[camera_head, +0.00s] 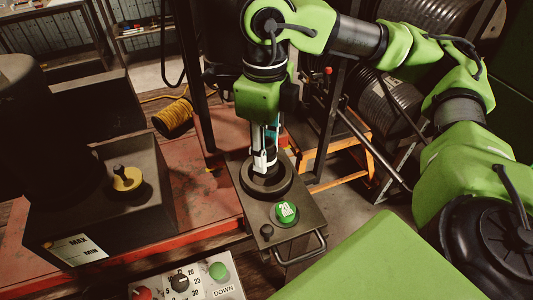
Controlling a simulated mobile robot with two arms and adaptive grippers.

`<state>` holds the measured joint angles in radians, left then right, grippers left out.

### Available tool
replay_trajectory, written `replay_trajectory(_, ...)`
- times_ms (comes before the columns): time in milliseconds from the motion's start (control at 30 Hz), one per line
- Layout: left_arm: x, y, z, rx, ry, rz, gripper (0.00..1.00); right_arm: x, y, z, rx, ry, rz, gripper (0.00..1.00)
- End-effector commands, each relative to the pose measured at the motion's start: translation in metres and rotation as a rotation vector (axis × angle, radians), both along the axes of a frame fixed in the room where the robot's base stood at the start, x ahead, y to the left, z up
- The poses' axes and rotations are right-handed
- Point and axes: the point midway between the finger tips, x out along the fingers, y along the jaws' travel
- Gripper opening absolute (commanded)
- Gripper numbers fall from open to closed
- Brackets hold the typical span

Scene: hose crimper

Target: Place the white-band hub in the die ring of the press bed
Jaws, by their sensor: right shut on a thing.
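My right gripper (264,146) points straight down over a black ring (266,184) on a dark grey metal bed (302,229). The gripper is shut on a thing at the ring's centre. A pale patch shows low at the fingers, but I cannot tell the white-band hub from the light finger parts. The fingertips reach down to the ring's opening, and the fingers hide the inside of it. I cannot tell whether the held thing touches the ring. My left gripper is not in view.
A round green piece marked 20 (285,213), a small black knob (267,231) and a bar handle (305,248) are on the bed's near part. A dark box with a yellow-and-black piece (127,178) stands left. A control panel (188,281) is at the bottom.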

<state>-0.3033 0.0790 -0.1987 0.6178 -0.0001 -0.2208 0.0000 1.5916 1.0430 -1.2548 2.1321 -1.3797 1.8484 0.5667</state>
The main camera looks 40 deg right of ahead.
Motion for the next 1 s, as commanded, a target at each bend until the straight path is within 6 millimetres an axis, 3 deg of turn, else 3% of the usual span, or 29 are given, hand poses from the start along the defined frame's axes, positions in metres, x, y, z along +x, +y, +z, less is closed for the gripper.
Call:
replay_trajectory(167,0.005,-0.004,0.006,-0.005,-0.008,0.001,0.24,0.007,-0.006,-0.008,0.001,-0.001,-0.002,0.0)
replay_trajectory(433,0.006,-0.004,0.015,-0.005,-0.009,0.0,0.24,0.01,-0.009,-0.042,0.001,-0.002,-0.002,0.0)
replay_trajectory(867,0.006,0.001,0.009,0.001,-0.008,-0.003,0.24,0.01,-0.008,-0.049,0.001,-0.004,-0.001,0.0)
replay_trajectory(900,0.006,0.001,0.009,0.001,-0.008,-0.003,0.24,0.009,-0.008,-0.049,0.001,-0.002,-0.001,0.32)
replay_trajectory(933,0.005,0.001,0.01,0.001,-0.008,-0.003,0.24,0.009,-0.008,-0.048,0.001,-0.002,-0.001,0.37)
replay_trajectory(1000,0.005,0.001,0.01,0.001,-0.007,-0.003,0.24,0.009,-0.008,-0.048,0.001,-0.002,-0.001,0.37)
